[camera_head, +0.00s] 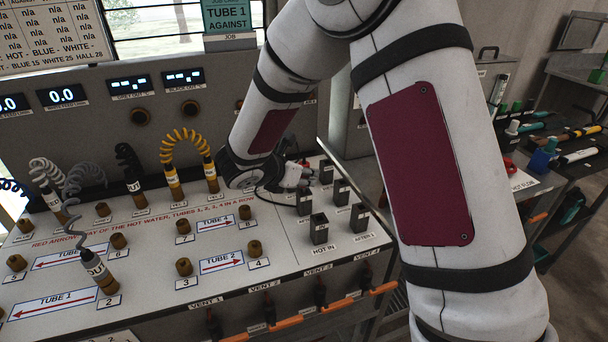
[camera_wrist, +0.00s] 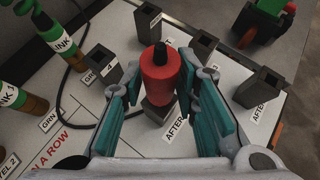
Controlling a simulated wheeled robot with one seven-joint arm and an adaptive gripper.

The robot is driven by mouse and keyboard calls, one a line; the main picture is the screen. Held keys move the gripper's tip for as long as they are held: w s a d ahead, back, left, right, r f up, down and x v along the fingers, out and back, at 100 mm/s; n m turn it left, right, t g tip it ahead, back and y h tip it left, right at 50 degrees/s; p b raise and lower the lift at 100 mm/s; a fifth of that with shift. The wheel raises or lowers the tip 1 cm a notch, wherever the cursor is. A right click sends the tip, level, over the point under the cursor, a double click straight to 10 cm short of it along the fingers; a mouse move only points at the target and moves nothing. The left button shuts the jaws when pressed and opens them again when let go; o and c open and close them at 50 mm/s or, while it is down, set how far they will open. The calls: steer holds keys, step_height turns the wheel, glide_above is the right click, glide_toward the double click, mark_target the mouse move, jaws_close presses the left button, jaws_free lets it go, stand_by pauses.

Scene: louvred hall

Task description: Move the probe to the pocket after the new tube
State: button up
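The red probe (camera_wrist: 160,75) with a black top stands between the fingers of my gripper (camera_wrist: 163,85) in the wrist view. The fingers lie close against its two sides and appear shut on it. A dark square pocket (camera_wrist: 157,112) shows just under the probe, beside an AFTER label; I cannot tell whether the probe is seated in it. Other dark pockets stand to the left (camera_wrist: 102,60), behind (camera_wrist: 201,44) and to the right (camera_wrist: 262,87), the right one with its own AFTER label. In the head view my gripper (camera_head: 296,176) is over the pocket group, the probe mostly hidden.
In the head view the white panel carries tube labels, brass posts (camera_head: 253,249) and coiled plugs (camera_head: 174,181). A front pocket (camera_head: 319,228) is marked HOT IN. A thin black cable (camera_wrist: 61,88) loops across the panel. A tool bench (camera_head: 555,165) stands at right.

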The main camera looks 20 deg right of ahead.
jaws_close()
steer(key=shift+r, duration=0.2)
steer(key=shift+r+p, duration=3.05)
steer(key=shift+r, duration=3)
